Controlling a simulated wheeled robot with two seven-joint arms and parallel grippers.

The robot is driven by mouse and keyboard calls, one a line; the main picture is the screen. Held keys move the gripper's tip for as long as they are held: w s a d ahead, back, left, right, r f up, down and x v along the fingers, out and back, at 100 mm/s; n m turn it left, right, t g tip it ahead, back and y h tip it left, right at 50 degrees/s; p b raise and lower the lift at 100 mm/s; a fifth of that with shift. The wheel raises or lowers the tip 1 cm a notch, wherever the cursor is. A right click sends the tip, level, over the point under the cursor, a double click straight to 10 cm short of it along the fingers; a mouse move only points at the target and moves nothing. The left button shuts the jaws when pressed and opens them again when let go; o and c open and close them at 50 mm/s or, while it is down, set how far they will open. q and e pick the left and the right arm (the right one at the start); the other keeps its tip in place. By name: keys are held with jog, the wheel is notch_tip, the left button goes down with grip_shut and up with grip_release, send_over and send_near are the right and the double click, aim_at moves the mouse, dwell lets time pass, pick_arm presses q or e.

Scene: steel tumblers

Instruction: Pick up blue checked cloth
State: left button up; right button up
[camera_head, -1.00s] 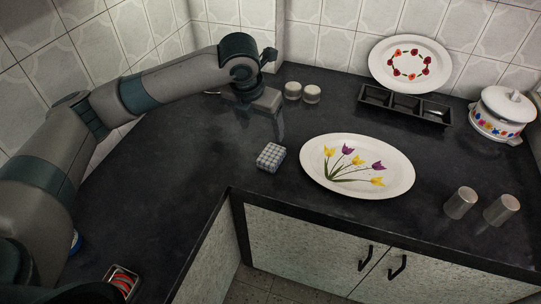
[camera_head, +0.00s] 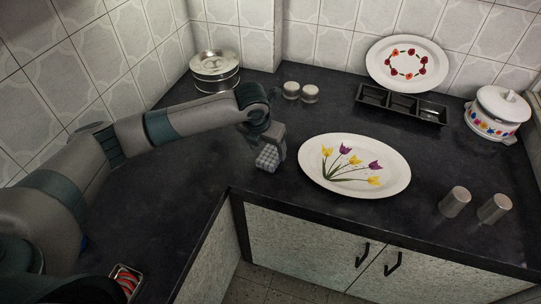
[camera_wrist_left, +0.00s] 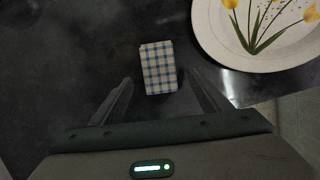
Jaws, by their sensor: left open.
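The blue checked cloth (camera_head: 267,158) is a small folded block with a blue and white check, lying on the dark counter left of the tulip platter. My left gripper (camera_head: 268,147) is right at it in the head view and partly covers it. In the left wrist view the cloth (camera_wrist_left: 158,67) lies ahead of the two open fingers of my left gripper (camera_wrist_left: 158,88), roughly centred between them. The fingers do not appear to touch it. My right gripper is not in view.
The oval tulip platter (camera_head: 354,165) lies close to the right of the cloth. Behind are two small lidded jars (camera_head: 300,92), a steel container (camera_head: 214,70), a black divided tray (camera_head: 402,104) and a white pot (camera_head: 497,113). Two steel tumblers (camera_head: 474,204) stand at right. The counter's front edge is near.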

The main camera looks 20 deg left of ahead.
aim_at(270, 156)
pick_arm(q)
jog(key=shift+f, duration=0.15)
jog(key=shift+w+f+p, duration=0.3)
jog(key=shift+f+p, duration=0.15)
jog(key=shift+f, duration=0.1)
jog(key=p+x, duration=0.1)
jog(key=x, duration=0.2)
jog(key=shift+w, duration=0.1)
jog(key=shift+w+f, duration=0.1)
jog(key=shift+f, duration=0.3)
jog(key=shift+f, duration=0.1)
jog(key=c, duration=1.1)
